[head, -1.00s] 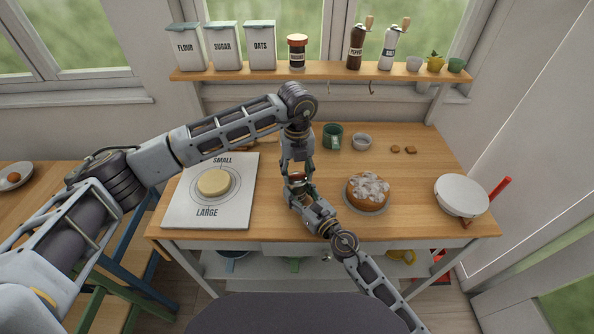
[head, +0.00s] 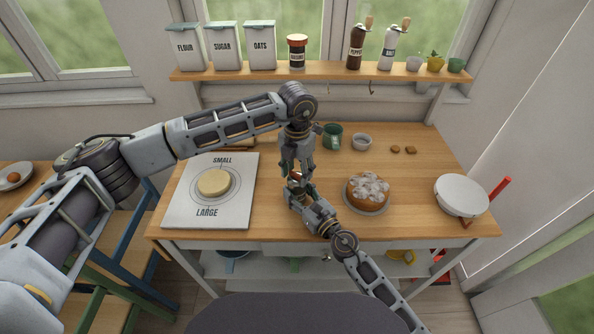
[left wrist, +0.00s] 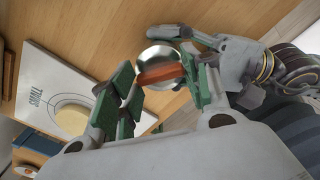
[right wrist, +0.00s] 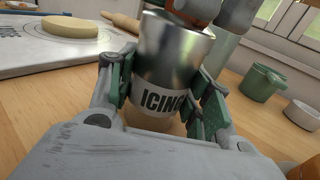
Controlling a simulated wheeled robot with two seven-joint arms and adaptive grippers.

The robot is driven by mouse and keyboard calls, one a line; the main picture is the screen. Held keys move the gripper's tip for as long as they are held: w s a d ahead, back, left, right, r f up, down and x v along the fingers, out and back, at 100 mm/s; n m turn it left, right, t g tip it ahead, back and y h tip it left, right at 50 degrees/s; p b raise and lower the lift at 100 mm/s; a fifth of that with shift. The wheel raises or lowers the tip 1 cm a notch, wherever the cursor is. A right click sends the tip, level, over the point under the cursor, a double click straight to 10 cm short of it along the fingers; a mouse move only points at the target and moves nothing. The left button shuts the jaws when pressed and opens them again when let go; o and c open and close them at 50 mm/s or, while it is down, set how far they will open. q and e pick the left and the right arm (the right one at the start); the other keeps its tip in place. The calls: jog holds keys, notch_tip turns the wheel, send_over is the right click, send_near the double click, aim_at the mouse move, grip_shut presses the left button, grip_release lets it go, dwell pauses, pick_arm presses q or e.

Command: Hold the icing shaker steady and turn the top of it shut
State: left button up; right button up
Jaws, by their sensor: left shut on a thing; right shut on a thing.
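The icing shaker (right wrist: 172,62) is a silver metal can with a white ICING label, upright in the right wrist view. My right gripper (right wrist: 165,100) is shut around its body, one finger on each side. Its orange-brown top (left wrist: 162,76) shows in the left wrist view, above the silver body. My left gripper (left wrist: 160,92) is shut on that top from above. In the head view the left gripper (head: 298,172) is directly over the right gripper (head: 297,194), and the two hide most of the shaker. Whether the top is fully turned cannot be seen.
A frosted cake (head: 367,198) on a plate stands right of the grippers. A white board (head: 236,208) with a dough disc (head: 214,182) lies left. A green mug (head: 333,136) and small bowl (head: 362,141) stand behind.

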aim_at(297, 174)
pick_arm(q)
jog(key=shift+m, duration=1.1)
jog(key=o, duration=1)
jog(key=shift+r, duration=6)
